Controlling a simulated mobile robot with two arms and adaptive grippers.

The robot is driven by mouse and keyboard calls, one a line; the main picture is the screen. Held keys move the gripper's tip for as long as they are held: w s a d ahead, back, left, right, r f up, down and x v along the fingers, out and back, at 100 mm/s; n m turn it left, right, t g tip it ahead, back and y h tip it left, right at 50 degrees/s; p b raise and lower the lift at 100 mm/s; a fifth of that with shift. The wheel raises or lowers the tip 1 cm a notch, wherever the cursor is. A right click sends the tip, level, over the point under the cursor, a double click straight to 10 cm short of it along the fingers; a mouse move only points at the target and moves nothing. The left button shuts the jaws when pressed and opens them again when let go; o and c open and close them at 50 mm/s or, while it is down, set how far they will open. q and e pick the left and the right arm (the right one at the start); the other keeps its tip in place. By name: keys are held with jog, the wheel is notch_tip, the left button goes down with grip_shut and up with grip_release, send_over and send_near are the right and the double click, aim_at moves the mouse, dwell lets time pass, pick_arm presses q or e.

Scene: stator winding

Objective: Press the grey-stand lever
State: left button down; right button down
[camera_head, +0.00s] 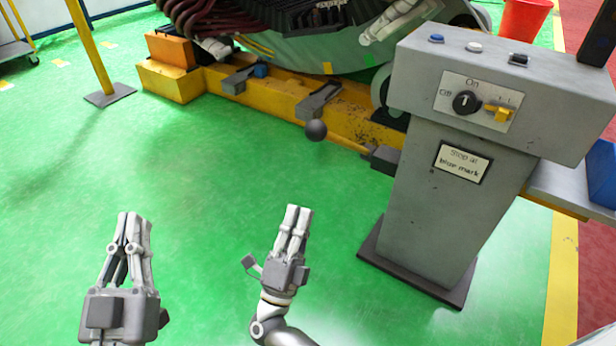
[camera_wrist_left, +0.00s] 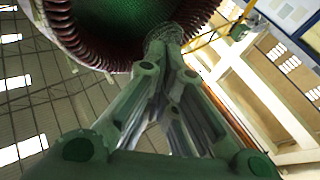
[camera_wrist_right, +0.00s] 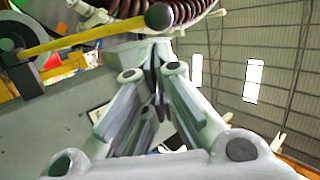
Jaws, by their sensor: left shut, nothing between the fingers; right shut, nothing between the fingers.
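The grey stand (camera_head: 450,205) is at the right of the head view. A lever with a yellow rod (camera_head: 348,143) sticks out from its left side and ends in a dark ball knob (camera_head: 316,130). In the right wrist view the yellow rod (camera_wrist_right: 85,38) and knob (camera_wrist_right: 158,17) show near the top, beyond my fingertips. My right gripper (camera_head: 298,210) is shut and empty, below the knob in the head picture and apart from it. My left gripper (camera_head: 135,218) is shut and empty, further left over the green floor.
The stand's top carries a panel (camera_head: 475,101) with a black knob (camera_head: 466,102), a yellow switch (camera_head: 499,113) and several buttons. A yellow beam (camera_head: 285,97) under the large stator (camera_head: 300,50) runs behind the lever. A red bucket (camera_head: 525,22) stands behind.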

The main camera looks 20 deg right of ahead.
pick_arm(q)
jog(key=shift+s+r+t, duration=0.35)
jog(key=shift+r+t, duration=0.15)
jog(key=shift+r, duration=0.25)
pick_arm(e)
jog(key=x, duration=1.3)
jog(key=shift+w+d+r, duration=0.15)
jog(key=shift+w+r, duration=0.05)
jog(key=shift+w, duration=0.05)
